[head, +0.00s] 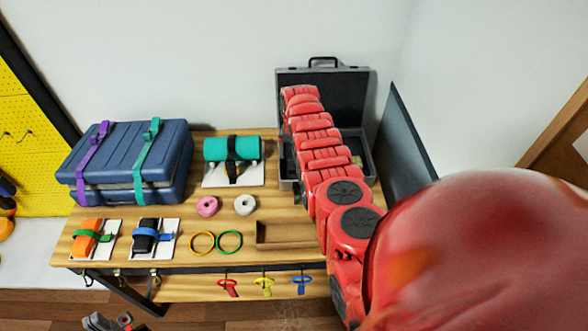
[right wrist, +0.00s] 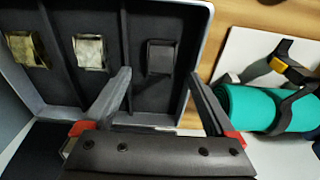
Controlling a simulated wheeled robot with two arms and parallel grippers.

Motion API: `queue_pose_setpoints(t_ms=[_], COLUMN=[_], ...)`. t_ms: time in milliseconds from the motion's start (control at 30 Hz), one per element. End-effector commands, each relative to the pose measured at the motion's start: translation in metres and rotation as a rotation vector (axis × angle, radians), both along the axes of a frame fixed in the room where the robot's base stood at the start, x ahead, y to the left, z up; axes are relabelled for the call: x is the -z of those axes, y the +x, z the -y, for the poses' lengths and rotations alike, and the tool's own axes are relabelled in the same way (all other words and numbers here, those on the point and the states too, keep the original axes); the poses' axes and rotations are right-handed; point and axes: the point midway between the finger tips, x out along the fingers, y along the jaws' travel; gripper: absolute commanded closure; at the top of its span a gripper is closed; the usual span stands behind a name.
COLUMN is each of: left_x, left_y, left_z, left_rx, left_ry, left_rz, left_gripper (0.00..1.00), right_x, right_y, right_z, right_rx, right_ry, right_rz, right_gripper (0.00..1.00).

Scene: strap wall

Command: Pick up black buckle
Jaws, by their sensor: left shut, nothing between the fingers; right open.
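The black buckle (right wrist: 161,57) lies in the right compartment of the open grey case (right wrist: 130,116) in the right wrist view. My right gripper (right wrist: 161,73) is open, with its fingers on either side of the black buckle in the picture; nothing is held. I cannot tell the height left between fingertips and buckle. A silver buckle (right wrist: 91,53) and a brass buckle (right wrist: 27,49) lie in the other compartments. In the head view my red right arm hides much of the case (head: 283,165), the buckles and its own gripper. My left gripper (head: 108,321) is shut and empty, low at the bottom left.
A teal roll (right wrist: 262,108) with a black strap lies beside the case. A blue case (head: 130,165) with purple and teal straps stands at the table's left. Pink (head: 207,206) and white rolls, rings and strapped blocks lie in front. A dark panel (head: 402,140) stands right of the case.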

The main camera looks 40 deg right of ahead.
Motion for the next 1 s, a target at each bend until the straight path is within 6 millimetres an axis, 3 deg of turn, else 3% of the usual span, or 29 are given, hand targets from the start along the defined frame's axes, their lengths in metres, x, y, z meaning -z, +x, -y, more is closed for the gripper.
queue_pose_setpoints(t_ms=[267, 600, 933, 1000], left_x=[0.019, 0.077, 0.078, 0.078], left_y=[0.000, 0.000, 0.000, 0.000], left_z=[0.000, 0.000, 0.000, 0.000], left_rx=[0.000, 0.000, 0.000, 0.000], left_ry=[0.000, 0.000, 0.000, 0.000], left_rz=[0.000, 0.000, 0.000, 0.000], left_gripper=[1.00, 1.00, 1.00, 1.00], right_x=[0.014, 0.054, 0.052, 0.052], right_y=[0.002, 0.007, 0.007, 0.008], right_z=[0.001, 0.003, 0.003, 0.003], right_rx=[0.000, 0.000, 0.000, 0.000], right_ry=[-0.001, -0.001, -0.001, -0.001], right_rz=[0.002, 0.002, 0.001, 0.001], right_gripper=[0.09, 0.09, 0.09, 0.21])
